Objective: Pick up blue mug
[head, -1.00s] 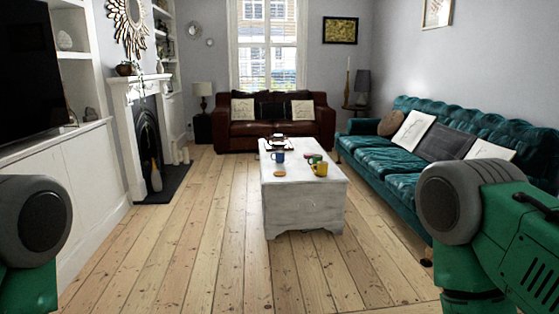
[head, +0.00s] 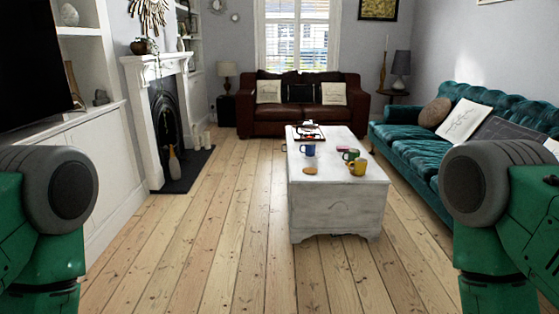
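The blue mug (head: 308,150) stands upright on the white chest table (head: 335,195), towards its left edge. A yellow mug (head: 358,167) and a mug with green and dark red parts (head: 350,155) stand to its right. A round tan coaster (head: 310,170) lies in front of it. My two green arms show at the left and right picture edges, well short of the table. Neither gripper is in the picture.
Bare floorboards (head: 225,220) lie open in front of the table and to its left. A teal sofa (head: 412,145) stands close on the right, a brown leather sofa (head: 300,118) behind. A fireplace (head: 170,115) with a dark hearth (head: 185,172) is on the left.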

